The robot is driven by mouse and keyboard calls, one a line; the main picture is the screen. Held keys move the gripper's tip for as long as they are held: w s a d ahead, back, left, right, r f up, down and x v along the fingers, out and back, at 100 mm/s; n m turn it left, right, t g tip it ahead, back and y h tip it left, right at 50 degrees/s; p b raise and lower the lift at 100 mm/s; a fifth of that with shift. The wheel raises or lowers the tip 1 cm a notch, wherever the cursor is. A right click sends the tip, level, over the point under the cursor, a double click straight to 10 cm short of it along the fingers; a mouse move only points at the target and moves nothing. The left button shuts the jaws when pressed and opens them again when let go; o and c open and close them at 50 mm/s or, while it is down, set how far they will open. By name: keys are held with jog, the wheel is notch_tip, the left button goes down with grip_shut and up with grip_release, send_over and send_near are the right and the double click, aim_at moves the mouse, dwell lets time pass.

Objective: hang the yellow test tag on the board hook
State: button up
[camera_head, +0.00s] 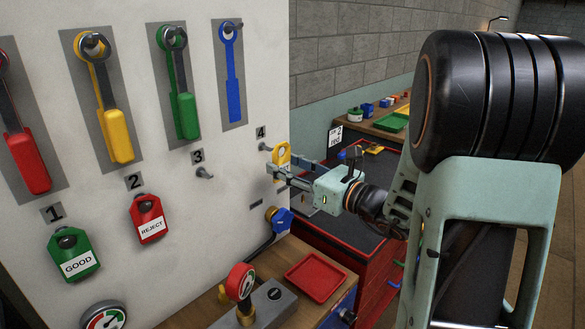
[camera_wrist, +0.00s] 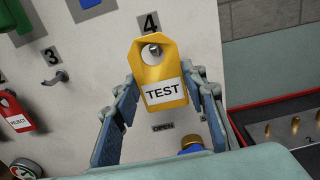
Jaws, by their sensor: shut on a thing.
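The yellow TEST tag (camera_head: 283,158) is held upright in front of the white board (camera_head: 240,180), and it shows label-on in the wrist view (camera_wrist: 176,88). My gripper (camera_head: 279,172) is shut on the tag, with a finger on each side of it in the wrist view (camera_wrist: 167,84). The board hook (camera_head: 265,146) under number 4 sticks out just left of the tag in the head view. In the wrist view the hook tip (camera_wrist: 152,51) shows through the tag's hole. I cannot tell whether it passes through.
Hook 3 (camera_head: 204,173) is empty. A red REJECT tag (camera_head: 148,219) and a green GOOD tag (camera_head: 72,256) hang on the board. A blue valve knob (camera_head: 280,219) is below my gripper.

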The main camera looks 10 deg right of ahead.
jog(key=shift+f+x, duration=0.2)
jog(key=shift+x, duration=1.15)
jog(key=shift+w+a+f+b, duration=0.3)
jog(key=shift+w+f+b, duration=0.2)
jog(key=shift+b, duration=0.25)
jog(key=o, duration=1.2)
